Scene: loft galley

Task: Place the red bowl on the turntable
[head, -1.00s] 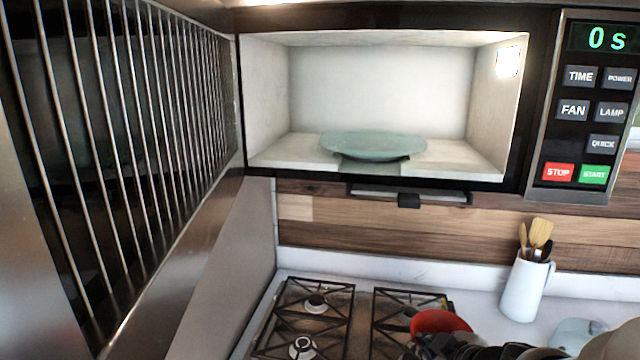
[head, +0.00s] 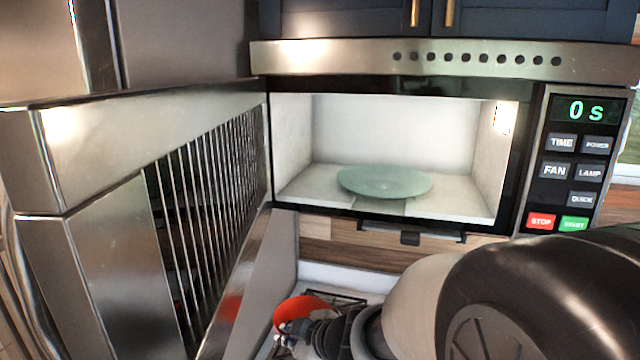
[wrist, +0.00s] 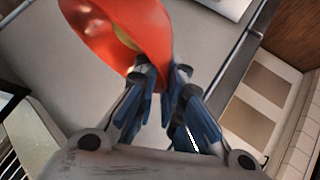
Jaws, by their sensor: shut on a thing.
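The red bowl (head: 303,309) is held low in front of the microwave, over the stove area. In the wrist view the bowl (wrist: 112,30) is tilted, with its rim pinched between the blue fingertips of my gripper (wrist: 163,82). My gripper is shut on that rim. In the head view my arm hides most of the gripper (head: 318,330). The turntable (head: 384,182) is a pale green glass disc inside the open microwave (head: 262,150). It is empty, and above and beyond the bowl.
The microwave door (head: 215,220) stands open on the left, its grille facing the opening. The control panel (head: 575,160) with a 0 s display is on the right. A stove grate (head: 335,297) lies below. The cavity around the turntable is clear.

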